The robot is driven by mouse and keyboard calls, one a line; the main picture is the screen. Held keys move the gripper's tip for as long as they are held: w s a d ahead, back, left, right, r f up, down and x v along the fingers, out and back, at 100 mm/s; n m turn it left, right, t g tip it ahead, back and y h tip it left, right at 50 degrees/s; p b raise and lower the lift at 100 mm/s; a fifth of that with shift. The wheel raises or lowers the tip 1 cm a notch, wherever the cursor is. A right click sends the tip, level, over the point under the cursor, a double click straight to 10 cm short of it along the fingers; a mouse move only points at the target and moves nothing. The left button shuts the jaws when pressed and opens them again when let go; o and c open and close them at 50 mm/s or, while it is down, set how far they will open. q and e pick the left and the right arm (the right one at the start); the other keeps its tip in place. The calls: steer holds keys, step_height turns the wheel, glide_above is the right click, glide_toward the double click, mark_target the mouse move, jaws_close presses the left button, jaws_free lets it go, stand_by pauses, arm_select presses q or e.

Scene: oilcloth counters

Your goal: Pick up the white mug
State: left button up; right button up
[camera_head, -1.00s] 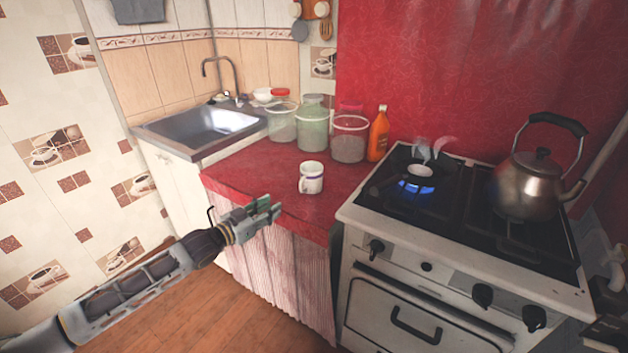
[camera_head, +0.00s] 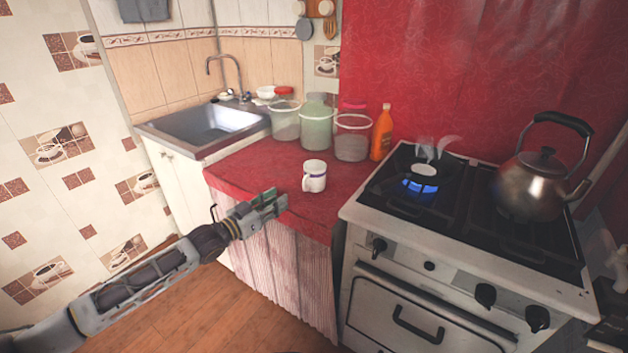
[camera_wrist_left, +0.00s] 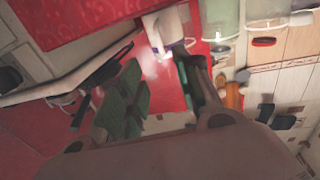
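The white mug (camera_head: 316,174) with a dark band stands upright near the front of the red counter, its handle toward the left. My left gripper (camera_head: 272,203) is at the counter's front edge, left of the mug and nearer to me, apart from it. In the left wrist view the mug (camera_wrist_left: 168,30) shows beyond the gap between the fingers of my left gripper (camera_wrist_left: 162,92). The fingers are spread with nothing between them. My right gripper is not in view.
Several jars (camera_head: 318,135) and an orange bottle (camera_head: 381,135) stand behind the mug. The sink (camera_head: 205,130) is at the back left.

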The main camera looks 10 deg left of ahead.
arm_select(q)
steer(key=shift+b+x, duration=0.6)
steer(key=shift+x, duration=3.15)
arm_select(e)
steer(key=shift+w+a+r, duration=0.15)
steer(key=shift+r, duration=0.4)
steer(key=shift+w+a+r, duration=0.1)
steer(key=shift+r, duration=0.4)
arm_select(q)
steer(key=shift+w+d, duration=0.1)
steer(key=shift+w, duration=0.1)
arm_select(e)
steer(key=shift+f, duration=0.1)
